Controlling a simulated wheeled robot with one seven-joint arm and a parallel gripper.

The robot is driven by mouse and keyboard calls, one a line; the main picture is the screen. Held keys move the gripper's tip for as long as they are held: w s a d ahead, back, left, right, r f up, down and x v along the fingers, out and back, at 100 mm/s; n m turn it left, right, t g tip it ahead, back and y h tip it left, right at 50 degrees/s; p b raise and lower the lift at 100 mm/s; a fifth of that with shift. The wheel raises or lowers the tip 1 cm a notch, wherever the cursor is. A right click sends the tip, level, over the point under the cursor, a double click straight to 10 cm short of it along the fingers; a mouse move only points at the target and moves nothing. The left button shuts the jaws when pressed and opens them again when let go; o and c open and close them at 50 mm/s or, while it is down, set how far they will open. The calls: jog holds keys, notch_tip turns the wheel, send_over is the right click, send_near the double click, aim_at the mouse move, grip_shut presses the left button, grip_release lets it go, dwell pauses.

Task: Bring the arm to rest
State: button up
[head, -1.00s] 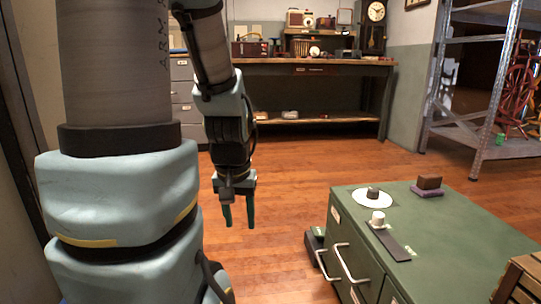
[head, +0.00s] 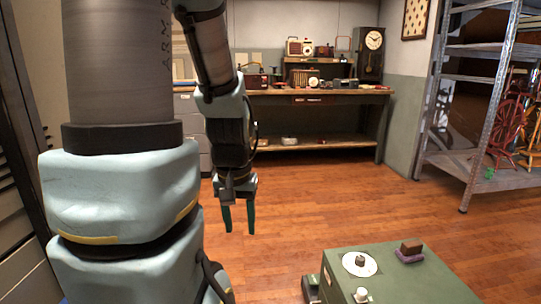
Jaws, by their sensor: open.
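My gripper (head: 238,219) hangs fingers down at the end of my bent arm, left of the middle in the head view. Its two dark green fingers are apart with nothing between them. It is over the open wooden floor, touching nothing. My arm's upper links fill the left of the view.
A green cabinet (head: 400,284) stands low at right front. On it are a white disc (head: 360,264) with a dark piece, a brown block (head: 411,247) and a white knob-like piece (head: 361,295). A workbench (head: 320,92) stands behind, metal shelving (head: 485,110) at right. The floor (head: 320,200) between is clear.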

notch_tip(320, 180, up, 15)
jog(key=p, duration=1.2)
